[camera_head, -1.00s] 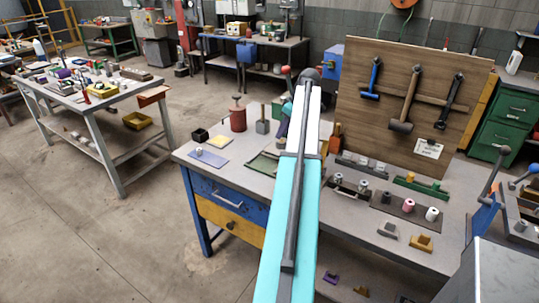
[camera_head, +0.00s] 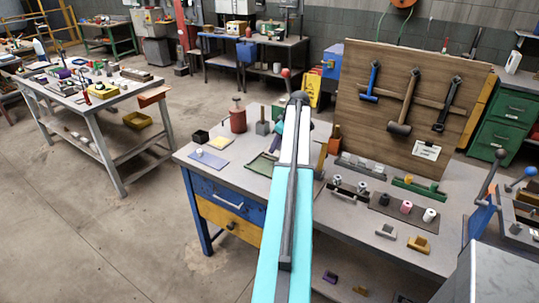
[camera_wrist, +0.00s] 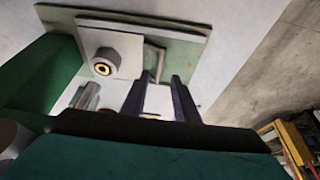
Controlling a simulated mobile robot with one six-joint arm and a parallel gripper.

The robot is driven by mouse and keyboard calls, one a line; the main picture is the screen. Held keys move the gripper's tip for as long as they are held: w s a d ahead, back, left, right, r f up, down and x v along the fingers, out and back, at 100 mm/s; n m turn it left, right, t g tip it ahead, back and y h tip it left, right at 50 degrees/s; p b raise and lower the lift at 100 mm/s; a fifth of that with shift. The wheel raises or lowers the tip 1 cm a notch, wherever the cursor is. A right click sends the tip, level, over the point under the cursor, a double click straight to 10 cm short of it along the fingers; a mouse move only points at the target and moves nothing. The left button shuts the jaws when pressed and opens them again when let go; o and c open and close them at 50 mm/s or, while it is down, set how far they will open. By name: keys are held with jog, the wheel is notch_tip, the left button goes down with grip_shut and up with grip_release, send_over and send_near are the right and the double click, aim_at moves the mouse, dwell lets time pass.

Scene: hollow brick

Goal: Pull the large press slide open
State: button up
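In the wrist view a green base plate (camera_wrist: 195,22) carries a pale block (camera_wrist: 112,50) with a round boss and brass-coloured centre. Beside the block stands a grey bracket-like handle (camera_wrist: 154,58); I take these for press parts, but cannot tell for sure which is the large slide. My gripper (camera_wrist: 160,82) shows two dark fingers apart, with the handle's lower end close to the gap between their tips. Contact cannot be told. In the head view a green plate (camera_head: 262,166) shows left of my arm, which hides my gripper and much of the press area.
The workbench (camera_head: 210,172) has a blue drawer (camera_head: 228,198) and a yellow drawer (camera_head: 228,228) in front. A red canister (camera_head: 238,119) stands at its back left. A tool board (camera_head: 405,120) rises behind my arm's right side.

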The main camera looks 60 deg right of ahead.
jog(key=shift+p+x, duration=0.75)
jog(key=shift+x, duration=2.15)
grip_shut()
